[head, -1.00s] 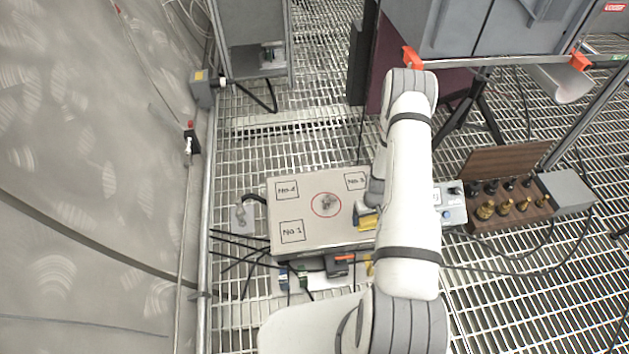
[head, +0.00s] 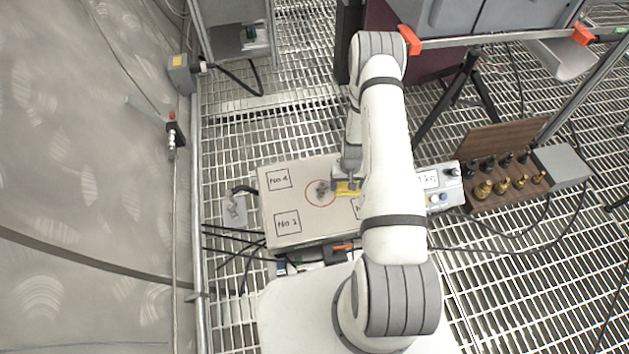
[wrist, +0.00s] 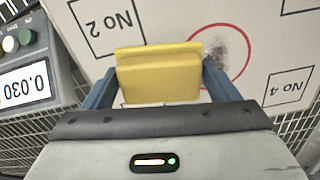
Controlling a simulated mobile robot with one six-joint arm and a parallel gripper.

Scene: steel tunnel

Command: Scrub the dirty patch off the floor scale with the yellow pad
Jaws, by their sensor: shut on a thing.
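The floor scale (head: 300,215) is a pale plate with black-outlined, numbered squares. A dark dirty patch (head: 322,191) lies inside a red circle near its middle; it also shows in the wrist view (wrist: 213,50), just right of the pad. My gripper (head: 347,180) is shut on the yellow pad (wrist: 158,75), with a blue finger on each side. In the head view the yellow pad (head: 347,188) is beside the patch, at the right of the red circle. I cannot tell whether the pad touches the plate. My arm hides the scale's right part.
The scale's display (wrist: 26,82) reads about 0.030. A wooden box of brass weights (head: 500,188) stands right of the scale. A grey cabinet (head: 240,35) stands behind. Cables (head: 228,245) run over the grating at the left.

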